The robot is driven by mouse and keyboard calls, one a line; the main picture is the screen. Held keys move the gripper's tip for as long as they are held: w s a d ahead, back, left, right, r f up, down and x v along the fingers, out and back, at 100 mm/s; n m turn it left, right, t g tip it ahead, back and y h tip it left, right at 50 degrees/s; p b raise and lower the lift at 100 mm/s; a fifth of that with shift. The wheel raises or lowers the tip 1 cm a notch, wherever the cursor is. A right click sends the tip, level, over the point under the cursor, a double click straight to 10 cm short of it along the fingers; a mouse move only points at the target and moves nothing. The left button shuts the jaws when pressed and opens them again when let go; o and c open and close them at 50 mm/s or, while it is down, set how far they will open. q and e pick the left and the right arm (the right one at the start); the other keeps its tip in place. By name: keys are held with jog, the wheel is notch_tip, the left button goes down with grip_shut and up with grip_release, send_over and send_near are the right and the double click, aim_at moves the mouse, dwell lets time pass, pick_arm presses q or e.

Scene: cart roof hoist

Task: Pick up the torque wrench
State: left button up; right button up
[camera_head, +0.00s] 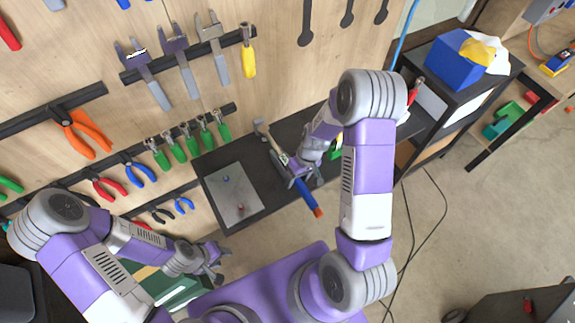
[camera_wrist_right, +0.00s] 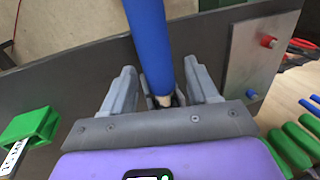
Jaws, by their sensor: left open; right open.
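A long tool with a blue grip (camera_head: 306,193), an orange end and a pale shaft lies on the dark bench top; I take it for the torque wrench. Its grey head points up-left in the head view. My right gripper (camera_head: 291,180) is over the tool, where the grip meets the shaft. In the right wrist view, the blue grip (camera_wrist_right: 150,40) runs down between the open fingers of this gripper (camera_wrist_right: 160,88), with a gap on each side. The gripper hides part of the shaft. My left gripper (camera_head: 216,264) is open and empty at lower left, away from the tool.
The bench top (camera_head: 265,195) carries a grey plate (camera_head: 234,194) with a red and a blue knob, left of the tool. A green object (camera_wrist_right: 30,125) stands on the other side. A pegboard wall (camera_head: 130,70) with pliers and calipers rises behind. A blue box (camera_head: 452,62) sits on the right cabinet.

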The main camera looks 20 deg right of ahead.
jog(key=shift+a+f, duration=0.1)
jog(key=shift+f, duration=0.4)
grip_shut()
jog(key=shift+r, duration=0.1)
jog(key=shift+w, duration=0.1)
